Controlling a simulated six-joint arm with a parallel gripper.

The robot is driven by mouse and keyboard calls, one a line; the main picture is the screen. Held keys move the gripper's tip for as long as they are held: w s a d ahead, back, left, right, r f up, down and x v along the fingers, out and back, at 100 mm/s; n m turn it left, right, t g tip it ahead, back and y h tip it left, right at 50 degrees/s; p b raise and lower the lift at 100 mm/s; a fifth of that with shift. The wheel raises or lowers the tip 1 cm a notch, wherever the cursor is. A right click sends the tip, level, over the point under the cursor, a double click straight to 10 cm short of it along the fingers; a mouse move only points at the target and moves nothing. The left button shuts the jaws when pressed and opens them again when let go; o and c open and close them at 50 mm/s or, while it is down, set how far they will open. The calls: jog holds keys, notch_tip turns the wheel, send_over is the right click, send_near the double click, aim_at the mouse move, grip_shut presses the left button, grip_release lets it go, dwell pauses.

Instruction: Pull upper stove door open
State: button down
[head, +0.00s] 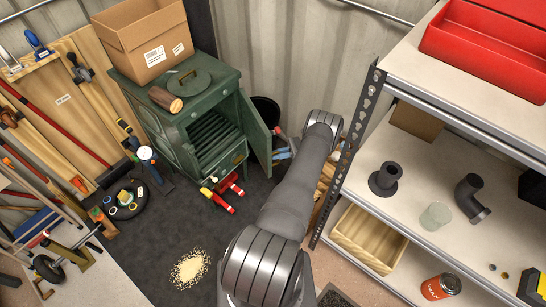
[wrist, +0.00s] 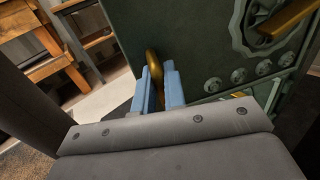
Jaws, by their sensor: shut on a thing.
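The green stove (head: 190,120) stands in the back corner. Its upper door (head: 257,130) is swung wide open to the right, baring a dark ribbed inside. In the wrist view the green door panel (wrist: 215,50) fills the upper right. My gripper (head: 281,146) is at the outer side of the door, partly hidden by my arm. In the wrist view the blue fingers of my gripper (wrist: 158,74) are closed around a curved brass handle (wrist: 154,62). The handle's lower part is hidden between the fingers.
A cardboard box (head: 142,45), a round lid (head: 189,83) and a log (head: 165,100) lie on the stove top. Red-handled tools (head: 222,195) lie on the floor in front. A metal shelf (head: 385,115) stands close right of my arm. A dark bin (head: 266,108) is behind the door.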

jog(key=shift+w+d+r+n+g, duration=0.1)
jog(key=shift+w+d+n+g, duration=0.25)
jog(key=shift+d, duration=0.2)
jog(key=shift+w, duration=0.1)
jog(key=c, duration=1.6)
grip_release()
jog(key=shift+c, duration=0.2)
